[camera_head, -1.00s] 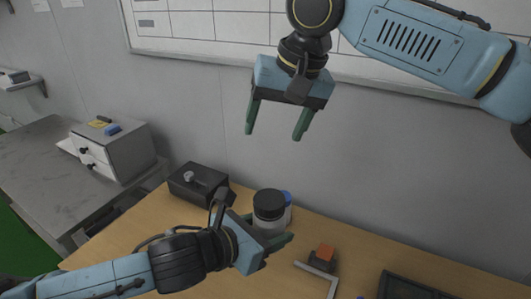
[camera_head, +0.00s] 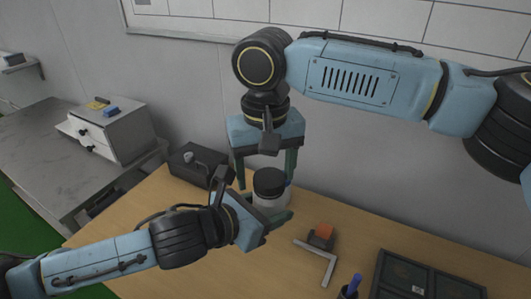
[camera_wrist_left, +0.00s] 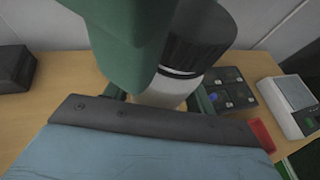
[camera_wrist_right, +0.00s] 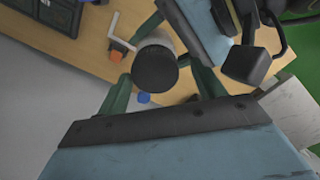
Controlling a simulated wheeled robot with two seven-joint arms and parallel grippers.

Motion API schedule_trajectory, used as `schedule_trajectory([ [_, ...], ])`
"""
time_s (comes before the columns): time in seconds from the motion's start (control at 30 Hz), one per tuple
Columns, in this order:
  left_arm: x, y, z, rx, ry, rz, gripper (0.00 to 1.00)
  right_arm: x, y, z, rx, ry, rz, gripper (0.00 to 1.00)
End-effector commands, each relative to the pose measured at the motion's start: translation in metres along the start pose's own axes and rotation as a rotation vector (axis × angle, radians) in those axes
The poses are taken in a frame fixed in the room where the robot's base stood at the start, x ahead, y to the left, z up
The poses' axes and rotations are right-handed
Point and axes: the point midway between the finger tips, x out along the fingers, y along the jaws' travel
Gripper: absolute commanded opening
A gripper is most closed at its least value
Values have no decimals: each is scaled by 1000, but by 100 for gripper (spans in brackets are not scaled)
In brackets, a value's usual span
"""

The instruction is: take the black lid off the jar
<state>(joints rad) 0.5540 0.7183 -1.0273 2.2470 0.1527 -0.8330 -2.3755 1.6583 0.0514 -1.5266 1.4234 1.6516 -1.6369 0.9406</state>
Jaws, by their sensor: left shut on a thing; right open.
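The jar (camera_head: 267,203) stands upright on the wooden table, a pale body with the black lid (camera_head: 269,181) on top. My left gripper (camera_head: 276,212) is shut around the jar's body from the front left. My right gripper (camera_head: 265,182) points down from above, its open green fingers on either side of the lid. In the right wrist view the lid (camera_wrist_right: 154,70) lies between the two fingers, with a gap visible on each side. In the left wrist view a large green finger partly hides the lid (camera_wrist_left: 202,38) and the jar's body (camera_wrist_left: 166,90).
A black box with a knob (camera_head: 187,168) stands behind left of the jar. An orange block (camera_head: 323,231) and a metal square (camera_head: 318,263) lie to the right, by a black tray (camera_head: 381,286). A blue thing (camera_wrist_right: 144,98) is close beside the jar. The wall is behind.

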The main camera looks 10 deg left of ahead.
Motion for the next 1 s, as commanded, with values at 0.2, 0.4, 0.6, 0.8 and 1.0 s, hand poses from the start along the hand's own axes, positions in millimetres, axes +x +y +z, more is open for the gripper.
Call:
schedule_trajectory([
  [0.2,0,0,1,1,-3,0,0,4,0,0,0,1,-1,68],
  [0.4,0,0,1,1,-3,0,0,4,0,0,0,1,-1,58],
  [0.6,0,0,1,1,-3,-1,0,4,-1,0,-2,1,-4,32],
  [0.8,0,-1,2,1,-4,-3,0,4,-4,1,-43,1,-8,23],
  [1.0,0,-2,2,1,-4,-4,0,3,-7,3,-329,2,-16,23],
])
